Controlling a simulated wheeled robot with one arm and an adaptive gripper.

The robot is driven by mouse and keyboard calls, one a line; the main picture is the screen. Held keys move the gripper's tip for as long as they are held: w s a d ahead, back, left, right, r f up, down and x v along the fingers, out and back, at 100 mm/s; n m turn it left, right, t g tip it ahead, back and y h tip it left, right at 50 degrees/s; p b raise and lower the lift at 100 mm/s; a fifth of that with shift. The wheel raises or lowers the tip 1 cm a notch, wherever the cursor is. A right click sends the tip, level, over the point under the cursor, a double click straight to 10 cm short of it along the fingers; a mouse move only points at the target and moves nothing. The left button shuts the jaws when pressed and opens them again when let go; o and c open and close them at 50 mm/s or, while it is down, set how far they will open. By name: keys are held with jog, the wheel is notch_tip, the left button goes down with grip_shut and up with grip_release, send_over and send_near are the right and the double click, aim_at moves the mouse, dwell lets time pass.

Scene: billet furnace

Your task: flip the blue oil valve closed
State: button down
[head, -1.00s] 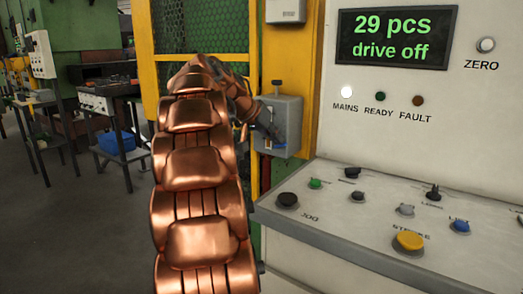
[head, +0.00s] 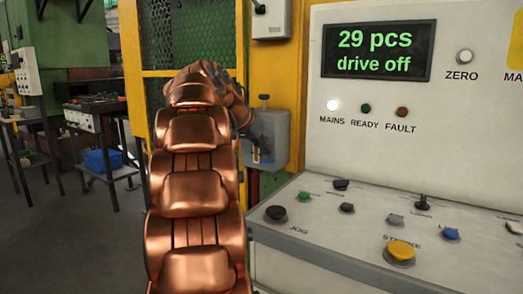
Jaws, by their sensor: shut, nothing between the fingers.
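A grey oil box (head: 270,133) with a dark knob on top is mounted beside the yellow post, just right of my copper arm. A small dark-blue part, seemingly the valve lever (head: 267,158), shows low on the box's front. It is too small and dark to tell its position. My gripper (head: 254,143) is mostly hidden behind my arm's end; a little dark tip shows against the box's left side. It is shut and holds nothing. I cannot tell whether it touches the lever.
A control console (head: 360,235) with several buttons and a "29 pcs drive off" display (head: 378,50) fills the right. A yellow-framed mesh guard (head: 188,38) stands behind my arm. Work tables and a blue bin (head: 103,160) are at left, beside open floor.

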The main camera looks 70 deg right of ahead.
jog(key=shift+r, duration=0.1)
jog(key=shift+r, duration=0.25)
jog(key=r+p, duration=0.1)
jog(key=w+r+p, duration=0.1)
jog(key=r+p, duration=0.1)
jog(key=shift+d+r, duration=0.2)
jog(key=shift+r, duration=0.05)
jog(key=v, duration=1)
jog(key=shift+w+f+p, duration=0.15)
jog(key=shift+w+p, duration=0.1)
jog(key=shift+p, duration=0.05)
jog(key=shift+d, duration=0.1)
